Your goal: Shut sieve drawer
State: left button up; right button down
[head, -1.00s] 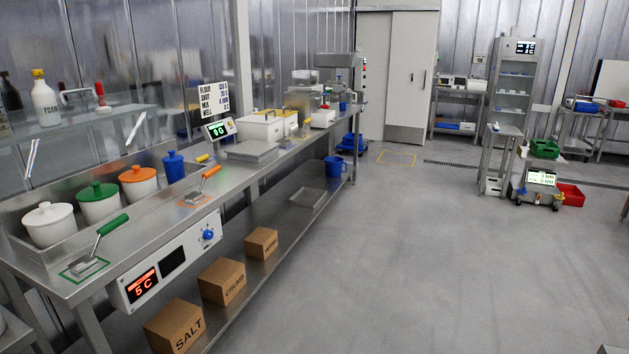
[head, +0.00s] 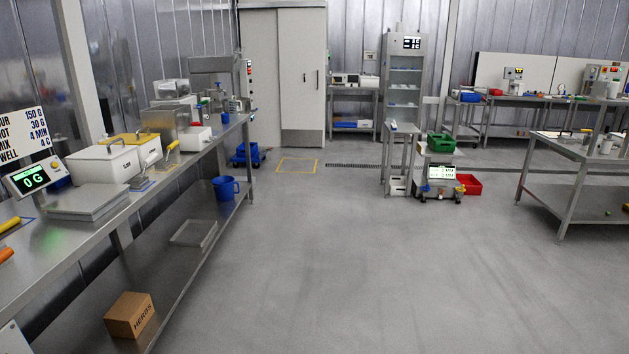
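Neither of my grippers is in the head view. I cannot make out a sieve drawer for certain. A steel box-shaped machine (head: 166,122) stands toward the far end of the left bench. A small white box (head: 197,137) sits at its front right. I cannot tell whether either one is or holds the sieve drawer, or whether any drawer is open.
The long steel bench (head: 95,210) runs along the left, with a scale display (head: 33,178), white bins (head: 100,164) and a blue jug (head: 225,187) on the lower shelf. A steel table (head: 565,150) stands at right. A cart (head: 440,185) stands mid-back. The middle floor is clear.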

aim_at(195, 139)
jog(key=i+u, duration=0.1)
jog(key=i, duration=0.7)
jog(key=i+l, duration=0.1)
jog(key=i, duration=0.65)
jog(key=i+l+u, duration=0.15)
jog(key=i, duration=0.65)
